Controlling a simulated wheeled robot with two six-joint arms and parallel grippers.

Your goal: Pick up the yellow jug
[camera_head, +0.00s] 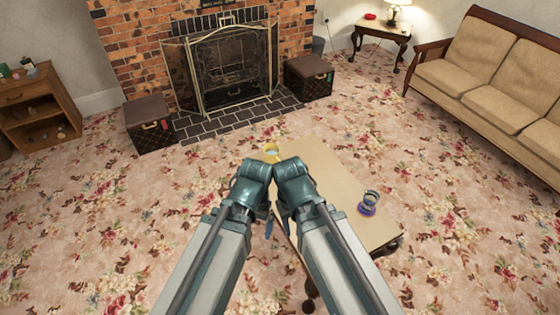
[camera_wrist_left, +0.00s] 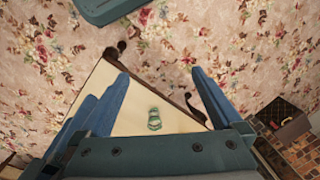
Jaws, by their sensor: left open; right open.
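The yellow jug (camera_head: 271,149) stands at the far left end of the low table (camera_head: 330,170) in the head view, partly hidden behind my arms. My left gripper (camera_head: 268,228) hangs below its folded arm, with only a blue finger showing. In the left wrist view my left gripper (camera_wrist_left: 163,85) has its two blue fingers wide apart with nothing held between them. My right gripper (camera_head: 283,221) is mostly hidden by its own arm, and I see nothing held in it. Both grippers are on the near side of the jug, apart from it.
A purple and blue banded vessel (camera_head: 368,202) stands at the table's right side. A green glass object (camera_wrist_left: 154,118) on the tabletop shows in the left wrist view. A sofa (camera_head: 490,70) is at right, a fireplace (camera_head: 228,65) behind. Open carpet lies to the left.

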